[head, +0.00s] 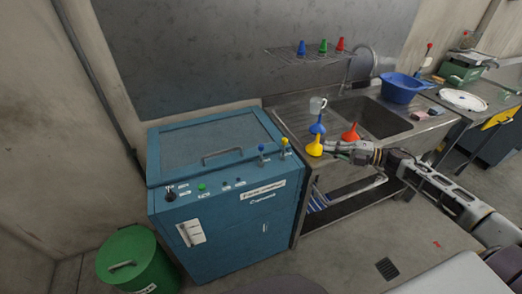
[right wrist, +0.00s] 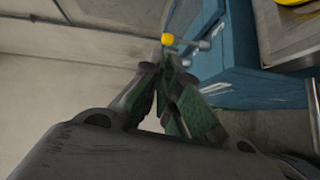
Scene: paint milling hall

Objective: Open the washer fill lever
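Which is the fill lever I cannot read. My right gripper (head: 325,147) is to the right of both levers, beside the yellow funnel. In the right wrist view a yellow knob (right wrist: 167,39) shows just beyond the fingertips (right wrist: 163,66); contact is unclear. The fingers are close together, but their opening is not clear. My left gripper is out of view.
The sink bench (head: 290,117) holds a yellow funnel (head: 314,149), a red funnel (head: 350,133), a blue funnel (head: 317,128) and a blue basin (head: 398,88). A wire shelf (head: 285,53) hangs above. A green bin (head: 137,262) stands left of the washer.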

